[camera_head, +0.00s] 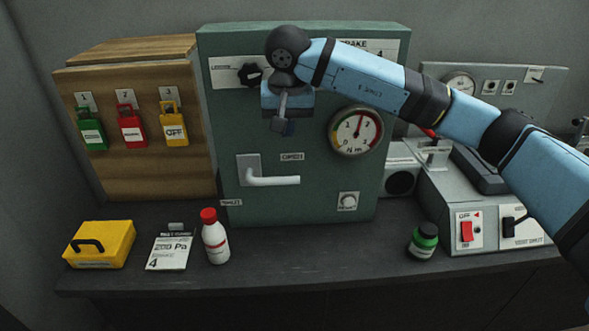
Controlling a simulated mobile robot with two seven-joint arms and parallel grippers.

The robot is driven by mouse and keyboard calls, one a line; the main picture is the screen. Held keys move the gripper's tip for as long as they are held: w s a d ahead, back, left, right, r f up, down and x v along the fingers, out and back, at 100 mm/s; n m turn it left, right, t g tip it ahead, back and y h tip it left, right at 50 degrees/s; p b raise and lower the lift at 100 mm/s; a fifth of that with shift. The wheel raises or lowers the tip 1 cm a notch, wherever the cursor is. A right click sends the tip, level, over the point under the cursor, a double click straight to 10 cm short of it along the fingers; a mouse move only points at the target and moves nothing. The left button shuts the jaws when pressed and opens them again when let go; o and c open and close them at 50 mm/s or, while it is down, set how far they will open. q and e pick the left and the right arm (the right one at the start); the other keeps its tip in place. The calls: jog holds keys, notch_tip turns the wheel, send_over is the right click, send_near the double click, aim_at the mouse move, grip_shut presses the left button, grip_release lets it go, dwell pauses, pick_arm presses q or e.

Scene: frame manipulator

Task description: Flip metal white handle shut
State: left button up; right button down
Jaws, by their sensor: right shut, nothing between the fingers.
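The white metal handle (272,180) is on the front of the green cabinet (300,207), at its lower left. Its lever lies level and points right from an upright grey backplate (249,170). My right gripper (280,125) hangs in front of the cabinet's upper middle, above the handle and apart from it. Its fingers are shut and empty. My right arm comes in from the right and covers part of the cabinet's upper right. My left gripper is not in view.
A pressure gauge (355,130), a black knob (251,75) and a small round button (348,202) are on the cabinet. A red-capped white bottle (215,238), a yellow box (99,245) and a green bottle (423,241) stand on the dark bench (320,255). The bench before the cabinet is clear.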

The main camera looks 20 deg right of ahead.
aim_at(288, 178)
jog(key=shift+r, duration=0.1)
dwell(0.3)
jog(key=w+f+p, duration=0.1)
jog(key=f, duration=0.3)
jog(key=f+p, duration=0.1)
jog(key=f, duration=0.4)
jog(key=w+f, duration=0.1)
jog(key=f, duration=0.3)
jog(key=shift+w+d+f+p, duration=0.35)
jog(key=shift+d+f+p, duration=0.05)
